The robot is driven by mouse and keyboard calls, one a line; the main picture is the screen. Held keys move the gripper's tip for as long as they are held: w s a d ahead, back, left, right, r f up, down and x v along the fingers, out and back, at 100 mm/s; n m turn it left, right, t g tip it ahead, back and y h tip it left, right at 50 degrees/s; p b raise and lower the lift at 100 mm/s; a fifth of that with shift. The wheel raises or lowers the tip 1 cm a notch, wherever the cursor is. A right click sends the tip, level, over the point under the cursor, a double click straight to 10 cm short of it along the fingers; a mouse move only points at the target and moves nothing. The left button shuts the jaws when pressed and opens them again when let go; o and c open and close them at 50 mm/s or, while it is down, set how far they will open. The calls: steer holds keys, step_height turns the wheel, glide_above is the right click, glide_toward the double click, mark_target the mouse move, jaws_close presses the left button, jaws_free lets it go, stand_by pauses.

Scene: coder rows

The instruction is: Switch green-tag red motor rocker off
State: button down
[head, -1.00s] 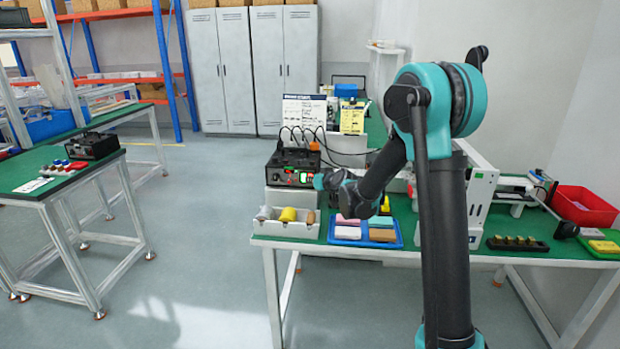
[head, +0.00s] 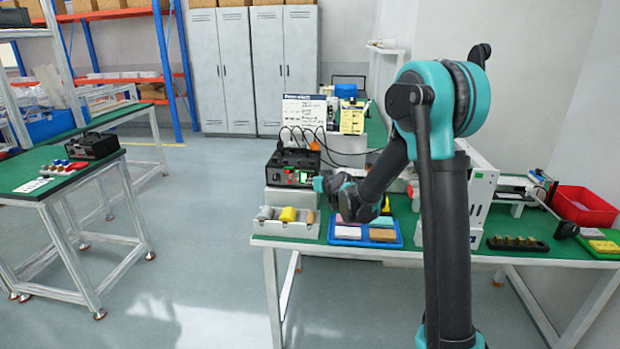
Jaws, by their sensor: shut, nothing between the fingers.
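A black control box (head: 292,168) stands on a light grey block on the green bench, with cables rising from its top. Its front shows a green-lit patch (head: 303,177) and a small red spot beside it. These are too small to tell the rocker's position or read any tag. My gripper (head: 320,184) is at the right end of the box's front, partly covering it. It is shut and empty. I cannot tell whether it touches the box.
A light bin (head: 285,229) with cylindrical parts sits in front of the box. A blue tray (head: 366,242) of coloured blocks lies below my forearm. A white board (head: 303,110) and a yellow sign (head: 352,119) stand behind. Another black box (head: 92,145) stands on the left table.

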steer(key=shift+s, duration=0.1)
steer(key=shift+s+f, duration=0.2)
steer(key=shift+s, duration=1)
steer(key=shift+s+f, duration=0.2)
steer(key=shift+s, duration=1)
steer(key=s+d+f+m+g+h, duration=0.1)
steer(key=s+d+f+g+h, duration=0.1)
steer(key=s+d, duration=0.7)
steer(key=s+d+f+m+g+h, duration=0.2)
steer(key=s+d+f, duration=0.3)
steer(key=s+d, duration=0.5)
steer(key=s+d+f+m+g+h, duration=0.2)
steer(key=s+d, duration=0.7)
steer(key=s, duration=0.8)
steer(key=shift+d+f+g+h, duration=0.2)
steer(key=shift+f+g+h, duration=0.5)
steer(key=shift+h, duration=0.1)
steer(key=shift+w, duration=0.1)
